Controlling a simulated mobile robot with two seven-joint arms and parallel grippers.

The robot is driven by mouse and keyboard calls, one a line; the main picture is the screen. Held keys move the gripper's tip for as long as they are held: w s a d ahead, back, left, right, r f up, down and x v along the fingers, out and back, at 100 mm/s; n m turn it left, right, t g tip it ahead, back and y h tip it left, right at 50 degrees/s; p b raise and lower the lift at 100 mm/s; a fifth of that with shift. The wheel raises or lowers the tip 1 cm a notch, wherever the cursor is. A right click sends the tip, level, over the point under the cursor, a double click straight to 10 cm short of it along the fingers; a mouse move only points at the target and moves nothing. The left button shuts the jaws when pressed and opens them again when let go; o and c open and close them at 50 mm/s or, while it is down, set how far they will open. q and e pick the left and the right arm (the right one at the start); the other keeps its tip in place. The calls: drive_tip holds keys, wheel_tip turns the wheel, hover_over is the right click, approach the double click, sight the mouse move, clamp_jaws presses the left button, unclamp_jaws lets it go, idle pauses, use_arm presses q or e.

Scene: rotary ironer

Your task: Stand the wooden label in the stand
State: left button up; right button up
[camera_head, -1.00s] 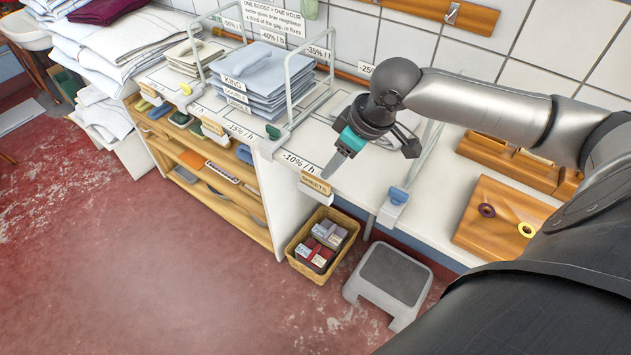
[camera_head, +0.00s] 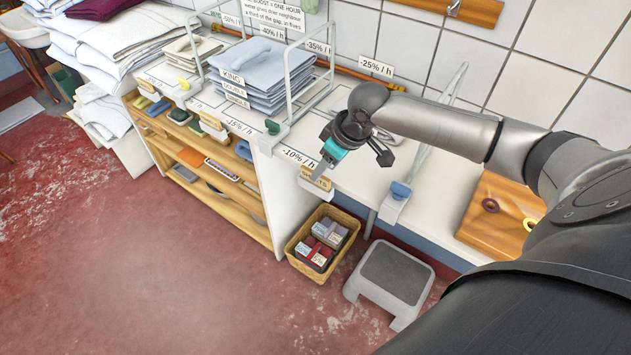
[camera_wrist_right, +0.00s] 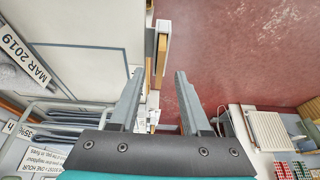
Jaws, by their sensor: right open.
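The wooden label (camera_head: 313,185), with dark lettering on it, is at the front edge of the white counter by the "-10% / h" strip. In the right wrist view, the label (camera_wrist_right: 161,58) shows edge-on as a narrow wooden strip beside a white piece (camera_wrist_right: 163,26). It lines up between the open fingers (camera_wrist_right: 158,76), beyond their tips, with no grip on it. I cannot tell whether the label is seated in a stand. My left gripper is not in view.
Wire dividers (camera_head: 422,150) with coloured clips stand on the counter (camera_head: 357,178). Below are a wicker basket (camera_head: 297,262) and a grey step stool (camera_head: 395,275). A wooden board with rings (camera_head: 500,222) is at right.

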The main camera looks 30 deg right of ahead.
drive_tip(key=x, duration=0.4)
drive_tip(key=shift+w+f+b, duration=0.1)
drive_tip(key=shift+b, duration=0.3)
drive_tip(key=shift+c, duration=0.3)
clamp_jaws()
